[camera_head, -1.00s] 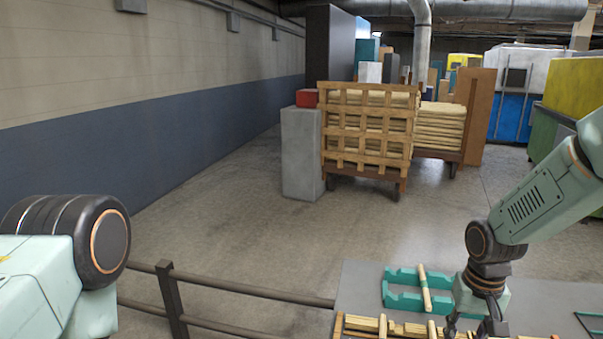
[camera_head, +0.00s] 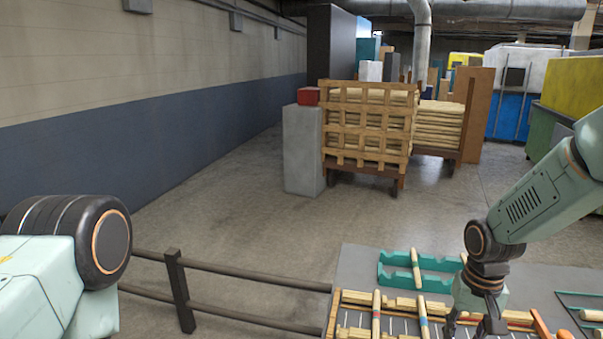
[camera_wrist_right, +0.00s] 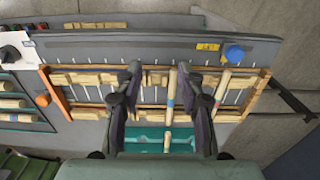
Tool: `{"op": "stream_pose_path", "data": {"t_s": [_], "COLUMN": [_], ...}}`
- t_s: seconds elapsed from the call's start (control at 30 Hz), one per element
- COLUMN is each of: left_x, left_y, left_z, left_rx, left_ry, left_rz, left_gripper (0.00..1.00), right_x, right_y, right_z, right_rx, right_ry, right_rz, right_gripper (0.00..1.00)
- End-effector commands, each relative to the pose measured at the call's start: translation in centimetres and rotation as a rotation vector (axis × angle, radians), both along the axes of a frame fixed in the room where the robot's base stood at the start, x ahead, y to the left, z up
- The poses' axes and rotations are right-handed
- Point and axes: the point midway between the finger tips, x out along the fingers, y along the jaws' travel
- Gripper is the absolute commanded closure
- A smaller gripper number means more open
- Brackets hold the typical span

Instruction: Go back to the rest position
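My right gripper (camera_head: 476,326) hangs over the work table (camera_head: 361,264) at the lower right. In the right wrist view its two fingers (camera_wrist_right: 166,78) are spread apart with nothing held. Below them is a wooden rack (camera_wrist_right: 92,116), with a blue-banded turned stick (camera_wrist_right: 171,92) lying across it. The rack's frame (camera_head: 332,312) also shows in the head view, with a red-banded stick (camera_head: 376,314) on it. A teal cradle (camera_head: 391,277) behind it bears a pale stick (camera_head: 416,268). Only part of my left arm shows at lower left; its gripper is out of view.
A dark railing (camera_head: 245,274) runs left of the table. A grey block (camera_head: 302,155) with a red box (camera_head: 308,96) stands beside a slatted wooden cart (camera_head: 366,130) at the back. A blue round object (camera_wrist_right: 235,53) lies near the rack. The floor between is clear.

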Motion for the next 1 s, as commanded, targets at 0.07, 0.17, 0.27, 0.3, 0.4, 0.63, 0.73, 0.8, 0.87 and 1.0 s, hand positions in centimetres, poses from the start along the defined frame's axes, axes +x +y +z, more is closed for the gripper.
{"op": "stream_pose_path", "data": {"t_s": [0.07, 0.17, 0.27, 0.3, 0.4, 0.63, 0.73, 0.8, 0.87, 1.0], "left_x": [0.0, 0.0, 0.0, 0.0, 0.0, 0.0, 0.0, 0.0, 0.0, 0.0], "left_y": [0.0, 0.0, 0.0, 0.0, 0.0, 0.0, 0.0, 0.0, 0.0, 0.0], "left_z": [0.0, 0.0, 0.0, 0.0, 0.0, -1.5, -3.3, -4.7, -6.1, -9.0], "left_rx": [0.000, 0.000, 0.000, 0.000, 0.000, 0.000, 0.000, 0.000, 0.000, 0.000], "left_ry": [0.000, 0.000, 0.000, 0.000, 0.000, 0.000, 0.000, 0.000, 0.000, 0.001], "left_rz": [0.000, 0.000, 0.000, 0.000, 0.000, 0.000, 0.000, 0.000, 0.000, 0.000], "left_gripper": [0.60, 0.60, 0.60, 0.60, 0.60, 0.60, 0.60, 0.60, 0.60, 0.60], "right_x": [0.1, 1.6, 2.6, 2.8, 3.2, 1.4, -1.7, -4.5, -7.3, -14.2], "right_y": [0.0, 0.1, 0.5, 0.7, 1.4, 3.8, 5.3, 6.0, 6.6, 7.3], "right_z": [0.0, 0.0, -0.2, -0.4, -0.8, -5.5, -10.1, -13.5, -16.5, -22.3], "right_rx": [0.000, 0.005, 0.018, 0.023, 0.036, 0.060, 0.067, 0.062, 0.054, 0.031], "right_ry": [0.000, -0.066, -0.127, -0.149, -0.207, -0.317, -0.342, -0.349, -0.344, -0.304], "right_rz": [0.000, 0.025, 0.039, 0.043, 0.056, 0.092, 0.109, 0.118, 0.127, 0.147], "right_gripper": [0.61, 0.61, 0.61, 0.61, 0.61, 0.61, 0.61, 0.61, 0.61, 0.61]}}
